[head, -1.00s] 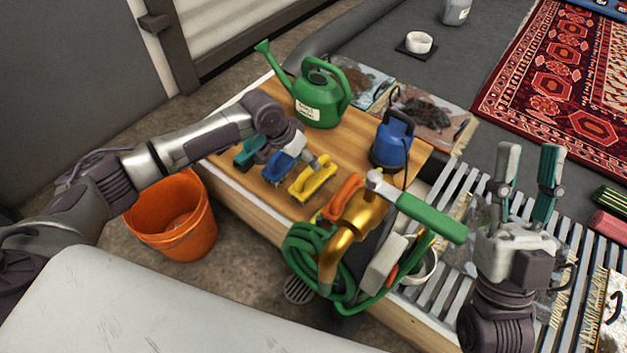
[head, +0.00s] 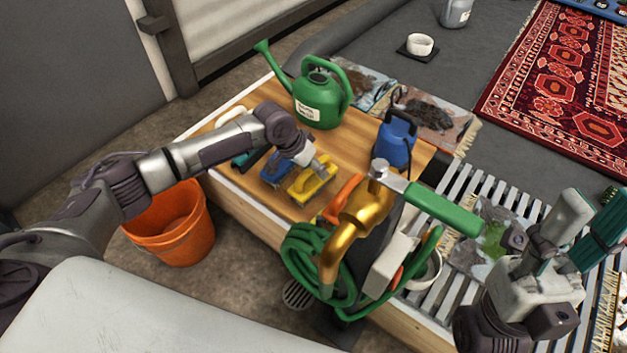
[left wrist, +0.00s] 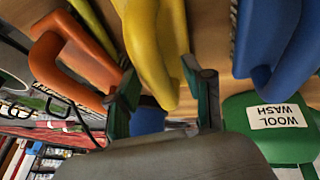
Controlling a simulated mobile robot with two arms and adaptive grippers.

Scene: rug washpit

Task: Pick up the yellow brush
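The yellow brush (head: 312,186) lies on the wooden tabletop, between a blue brush (head: 277,168) and an orange brush (head: 343,193). My left gripper (head: 322,166) is right above the yellow brush and partly covers it. In the left wrist view, the yellow handle (left wrist: 152,45) shows between the two spread green-padded fingers of my left gripper (left wrist: 163,98). The fingers are apart, and I see no clear contact with the handle. My right gripper (head: 592,222) is open and empty over the slatted rack at the right.
An orange bucket (head: 180,235) is below at the left.

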